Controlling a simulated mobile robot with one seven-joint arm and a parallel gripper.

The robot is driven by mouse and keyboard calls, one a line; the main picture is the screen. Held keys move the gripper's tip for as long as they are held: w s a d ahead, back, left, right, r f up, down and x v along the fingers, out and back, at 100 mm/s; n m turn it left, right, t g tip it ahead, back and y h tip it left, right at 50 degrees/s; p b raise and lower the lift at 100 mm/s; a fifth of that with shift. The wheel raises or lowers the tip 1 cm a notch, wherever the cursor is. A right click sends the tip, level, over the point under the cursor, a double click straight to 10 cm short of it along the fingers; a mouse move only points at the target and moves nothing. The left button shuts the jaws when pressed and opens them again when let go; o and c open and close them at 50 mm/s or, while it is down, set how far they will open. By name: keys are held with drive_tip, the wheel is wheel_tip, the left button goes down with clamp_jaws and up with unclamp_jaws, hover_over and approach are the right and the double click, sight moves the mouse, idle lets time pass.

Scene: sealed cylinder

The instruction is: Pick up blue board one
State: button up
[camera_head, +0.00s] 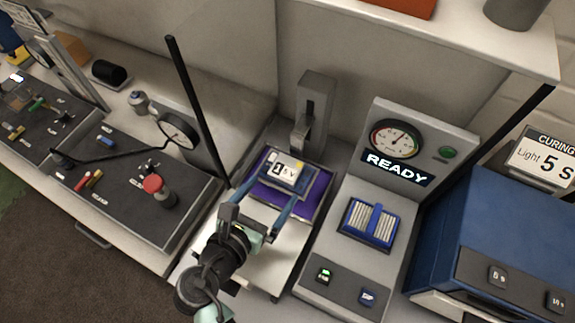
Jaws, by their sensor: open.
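A small board (287,173) with a pale display reading what looks like "15V" and a blue edge sits on the purple pad (313,192) of the middle station. I cannot tell for sure whether it is blue board one. My gripper (279,184) is open, with its two long bluish fingers reaching toward the pad, one on each side of the board. Whether the fingertips touch the board is unclear. A blue board-like piece with white ribs and a blue bar (371,222) lies on the READY station to the right.
A grey post (314,105) stands behind the pad. The READY station (397,170) carries a round gauge. A large blue curing box (500,215) is at right. A thin black pole (196,105) and a dark panel with a red knob (157,188) are left.

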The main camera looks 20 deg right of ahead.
sight(289, 164)
drive_tip(key=p+x, duration=0.1)
drive_tip(key=x, duration=0.6)
drive_tip(key=shift+w+d, duration=0.15)
drive_tip(key=shift+w, duration=0.2)
drive_tip(key=shift+r, duration=0.1)
drive_tip(key=c, duration=1.4)
drive_tip(key=shift+c, duration=0.2)
wheel_tip(289, 164, up, 17)
wheel_tip(289, 164, down, 17)
drive_tip(key=shift+r+b, duration=0.25)
drive_tip(key=shift+b, duration=0.55)
